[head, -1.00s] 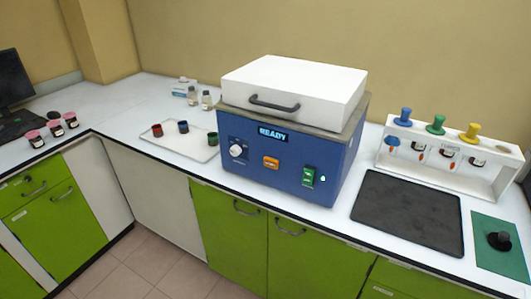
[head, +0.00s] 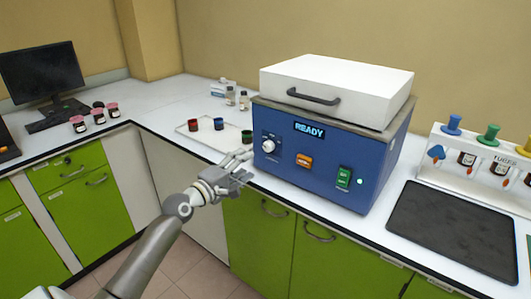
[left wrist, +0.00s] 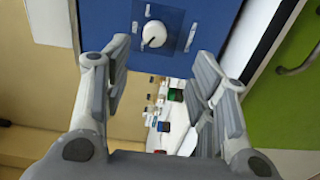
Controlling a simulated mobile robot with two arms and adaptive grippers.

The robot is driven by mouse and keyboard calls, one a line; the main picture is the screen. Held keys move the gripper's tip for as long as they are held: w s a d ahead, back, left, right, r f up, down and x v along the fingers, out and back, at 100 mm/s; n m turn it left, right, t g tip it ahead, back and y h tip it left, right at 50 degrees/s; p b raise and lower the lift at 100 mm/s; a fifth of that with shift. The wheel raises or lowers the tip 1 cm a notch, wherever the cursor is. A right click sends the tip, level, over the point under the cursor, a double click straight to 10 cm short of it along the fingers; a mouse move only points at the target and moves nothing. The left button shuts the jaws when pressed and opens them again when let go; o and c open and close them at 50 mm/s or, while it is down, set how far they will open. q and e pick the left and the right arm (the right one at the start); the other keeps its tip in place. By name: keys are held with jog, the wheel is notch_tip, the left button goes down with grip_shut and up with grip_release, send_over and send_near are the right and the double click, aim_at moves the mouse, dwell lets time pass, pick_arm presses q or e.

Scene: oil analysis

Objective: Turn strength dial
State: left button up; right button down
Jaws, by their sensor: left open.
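The strength dial (head: 268,145) is a round white knob on the left of the blue machine's front panel (head: 330,165). In the left wrist view the dial (left wrist: 154,34) shows at the top, ahead of the fingers and near the middle between them. My left gripper (head: 245,165) is open and empty, just to the left of and a little below the dial, in front of the counter edge. In the left wrist view its two fingers (left wrist: 160,75) are spread wide and apart from the dial. My right gripper is not in view.
The machine has a READY display, an orange switch (head: 304,160), a green switch (head: 343,177) and a white lid (head: 345,85) with a dark handle. A tray (head: 183,128) with coloured cups stands left of it. A dark mat (head: 450,230) lies to the right.

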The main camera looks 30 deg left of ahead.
aim_at(266, 148)
pick_arm(q)
jog(key=w, duration=0.7)
jog(key=w+d, duration=0.1)
jog(key=w, duration=0.2)
jog(key=shift+w+r, duration=0.35)
jog(key=shift+w, duration=0.05)
jog(key=shift+c, duration=0.3)
jog(key=c, duration=1)
